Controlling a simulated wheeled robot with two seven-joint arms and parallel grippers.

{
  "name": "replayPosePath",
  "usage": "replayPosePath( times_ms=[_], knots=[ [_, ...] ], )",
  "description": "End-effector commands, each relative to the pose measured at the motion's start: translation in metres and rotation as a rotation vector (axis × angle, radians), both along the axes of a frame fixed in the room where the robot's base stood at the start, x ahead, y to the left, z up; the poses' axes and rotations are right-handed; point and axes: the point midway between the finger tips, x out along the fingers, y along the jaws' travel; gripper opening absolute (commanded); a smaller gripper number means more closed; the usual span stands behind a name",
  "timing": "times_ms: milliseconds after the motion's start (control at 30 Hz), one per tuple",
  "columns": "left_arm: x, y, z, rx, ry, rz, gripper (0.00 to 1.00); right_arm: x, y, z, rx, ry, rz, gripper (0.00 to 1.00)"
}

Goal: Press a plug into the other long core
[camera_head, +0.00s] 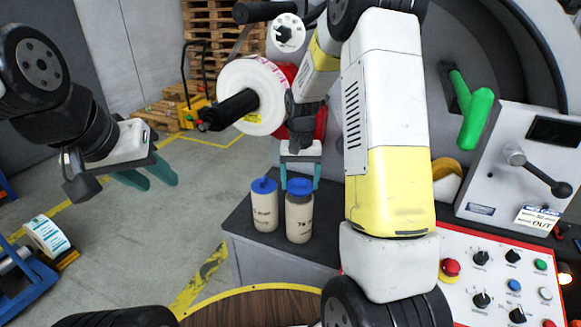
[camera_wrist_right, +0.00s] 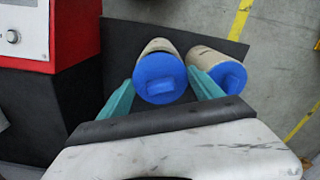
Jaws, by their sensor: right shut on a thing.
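Two upright long cores, tan cylinders with printed text, stand side by side on a dark shelf. The left core (camera_head: 265,213) has a blue plug (camera_head: 264,185) in its top. The right core (camera_head: 299,222) has another blue plug (camera_head: 299,187) at its top; how deep it sits is hard to tell. My right gripper (camera_head: 300,181) points down over the right core, its teal fingers on either side of that plug. The right wrist view shows the held plug (camera_wrist_right: 160,78) between the fingertips and the other plug (camera_wrist_right: 232,80) beside it. My left gripper (camera_head: 148,177) is open and empty, over the floor at left.
The dark shelf (camera_head: 258,244) has its left edge close to the left core. A label roll (camera_head: 251,88) on a black shaft is above and left of the cores. A control panel (camera_head: 500,275) and green handle (camera_head: 475,118) are at right. A brown round table (camera_head: 255,308) is in front.

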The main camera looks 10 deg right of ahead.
Motion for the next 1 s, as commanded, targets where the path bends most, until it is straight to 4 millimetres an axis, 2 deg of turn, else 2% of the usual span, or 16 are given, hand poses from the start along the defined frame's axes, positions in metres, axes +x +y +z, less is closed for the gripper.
replayPosePath(
  times_ms=[500, 1000],
  knots=[
    [0.0, 0.0, 0.0, 0.0, 0.0, 0.0, 0.37, 0.0, 0.0, -0.028, 0.0, 0.001, 0.0, 0.36],
    [0.0, 0.0, 0.0, 0.0, 0.0, 0.0, 0.37, -0.001, 0.0, -0.034, 0.0, 0.001, 0.0, 0.36]
  ],
)
